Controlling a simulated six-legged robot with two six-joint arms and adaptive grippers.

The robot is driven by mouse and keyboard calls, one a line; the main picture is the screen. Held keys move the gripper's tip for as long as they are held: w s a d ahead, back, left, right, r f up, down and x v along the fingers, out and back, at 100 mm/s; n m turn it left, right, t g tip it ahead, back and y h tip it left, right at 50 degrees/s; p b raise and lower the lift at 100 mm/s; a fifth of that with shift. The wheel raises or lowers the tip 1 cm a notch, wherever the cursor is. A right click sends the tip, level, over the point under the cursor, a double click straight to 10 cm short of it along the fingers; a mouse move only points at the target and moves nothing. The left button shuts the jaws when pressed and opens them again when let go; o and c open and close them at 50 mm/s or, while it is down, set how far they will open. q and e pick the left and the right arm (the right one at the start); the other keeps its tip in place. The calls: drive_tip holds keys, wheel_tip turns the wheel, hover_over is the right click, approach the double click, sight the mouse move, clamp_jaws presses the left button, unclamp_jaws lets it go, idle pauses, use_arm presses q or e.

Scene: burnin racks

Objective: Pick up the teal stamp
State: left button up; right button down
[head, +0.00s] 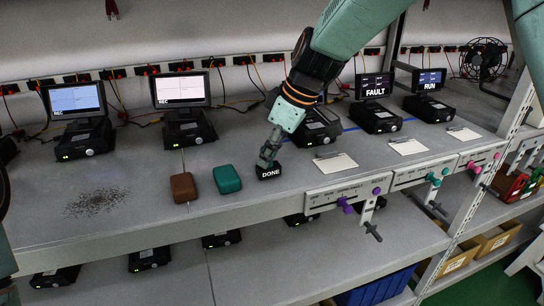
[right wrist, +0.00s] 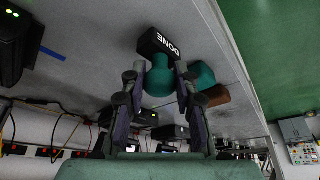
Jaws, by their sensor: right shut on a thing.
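The teal stamp has a round teal handle (right wrist: 160,76) and a black block (head: 269,172) lettered DONE. The block also shows in the right wrist view (right wrist: 158,45). My right gripper (head: 268,158) comes down from above, its fingers on both sides of the handle, shut on it; the right wrist view shows the fingertips (right wrist: 160,77) too. In the head view the fingers mostly hide the handle. The block is at the shelf surface; I cannot tell whether it touches. My left gripper is not in view.
A teal case (head: 227,179) and a brown case (head: 183,187) lie left of the stamp. Paper cards (head: 336,162) and a slotted front panel (head: 345,194) are to its right. Several devices with screens (head: 76,100) stand behind. A dark smudge (head: 97,201) marks the clear left shelf.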

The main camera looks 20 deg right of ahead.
drive_tip(key=r, duration=0.3)
drive_tip(key=shift+s+d, duration=0.1)
drive_tip(key=shift+s, duration=0.15)
drive_tip(key=s+d, duration=1.1)
drive_tip(key=d, duration=0.2)
drive_tip(key=shift+d, duration=0.2)
drive_tip(key=shift+f, duration=0.1)
